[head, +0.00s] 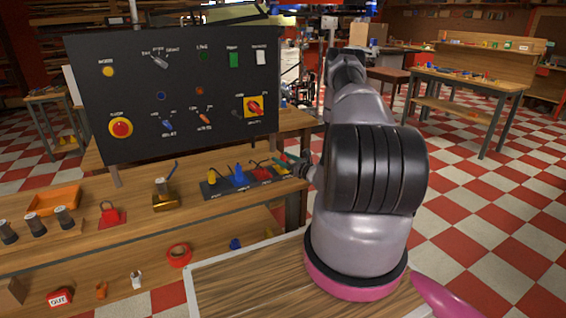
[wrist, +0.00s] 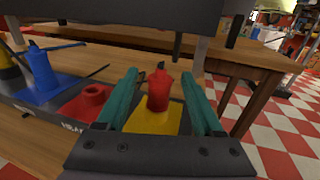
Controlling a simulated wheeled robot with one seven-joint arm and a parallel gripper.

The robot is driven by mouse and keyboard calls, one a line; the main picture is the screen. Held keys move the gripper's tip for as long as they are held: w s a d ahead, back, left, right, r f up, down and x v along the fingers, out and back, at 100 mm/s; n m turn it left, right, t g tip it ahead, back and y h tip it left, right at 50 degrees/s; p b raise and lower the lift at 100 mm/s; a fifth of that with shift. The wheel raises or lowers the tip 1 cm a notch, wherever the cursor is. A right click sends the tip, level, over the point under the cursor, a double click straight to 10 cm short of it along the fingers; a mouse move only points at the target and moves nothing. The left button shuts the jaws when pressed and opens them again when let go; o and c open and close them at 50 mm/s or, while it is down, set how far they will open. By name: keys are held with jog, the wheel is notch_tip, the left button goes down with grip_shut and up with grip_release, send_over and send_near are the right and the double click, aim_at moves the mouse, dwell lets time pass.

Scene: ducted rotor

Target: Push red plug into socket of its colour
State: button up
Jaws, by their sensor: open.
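The red plug (wrist: 158,92) stands upright over a yellow patch (wrist: 153,121) in the wrist view, with a dark tip on top. My gripper (wrist: 167,88) is open, its two green fingers on either side of the plug, with gaps showing. The red socket (wrist: 88,101) is to the left of my left finger; it is a raised red ring on a red patch, with nothing in it. In the head view my gripper (head: 295,161) is at the right end of the dark socket strip (head: 226,187); the red plug is hard to make out there.
A blue plug (wrist: 40,69) stands on a blue patch left of the red socket, with dark cords close by. A black control panel (head: 180,90) rises behind the strip. An orange tray (head: 54,199) and a red padlock-like item (head: 110,215) lie on the left of the bench.

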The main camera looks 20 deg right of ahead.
aim_at(283, 156)
jog(key=shift+w, duration=0.15)
grip_shut()
notch_tip(283, 156, up, 10)
dwell(0.7)
